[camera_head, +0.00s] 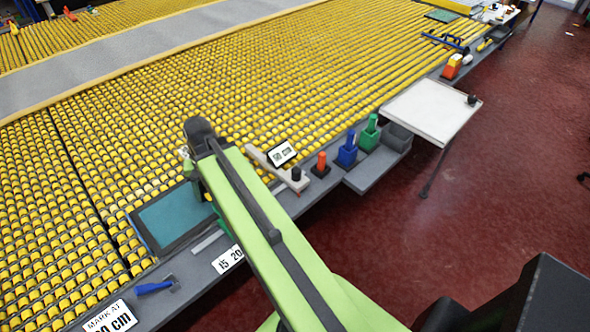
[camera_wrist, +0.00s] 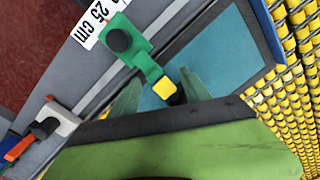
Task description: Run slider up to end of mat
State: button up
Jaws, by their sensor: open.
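In the wrist view a green slider (camera_wrist: 141,63) with a round black knob sits on a grey rail beside a scale strip marked 25 cm. A yellow-and-dark tip sticks out from it over the teal mat (camera_wrist: 217,60). The mat, with a dark border, also shows in the head view (camera_head: 172,216), left of my arm. My gripper (camera_wrist: 160,90) is open, with one finger on either side of the slider's yellow end. I cannot tell whether the fingers touch it. In the head view my arm hides the slider.
A white block with a black knob (camera_head: 291,179) stands along the rail, with an orange piece (camera_head: 321,160) and blue (camera_head: 347,150) and green (camera_head: 370,133) holders beyond it. A blue-handled tool (camera_head: 154,287) lies near the mat. A white side table (camera_head: 432,109) juts out right.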

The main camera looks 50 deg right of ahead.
jog(key=s+d+r+m+t+y+p, duration=0.1)
jog(key=s+d+r+m+p, duration=0.15)
jog(key=d+m, duration=0.6)
jog(key=s+d+r+m+t+y+p, duration=0.15)
jog(key=s+d+r+m, duration=0.25)
jog(key=d, duration=0.9)
jog(key=m+p, duration=0.2)
jog(key=m, duration=0.7)
send_near(298, 170)
jog(key=shift+t+h, duration=0.25)
jog(key=shift+t, duration=0.2)
jog(key=b+x, duration=0.3)
jog(key=b, duration=0.2)
jog(key=b+x, duration=0.4)
jog(key=b, duration=0.1)
jog(key=b+x, duration=0.4)
jog(key=b, duration=0.2)
jog(key=shift+s+a+f, duration=0.2)
jog(key=shift+a+f, duration=0.05)
jog(key=shift+r, duration=0.1)
grip_shut()
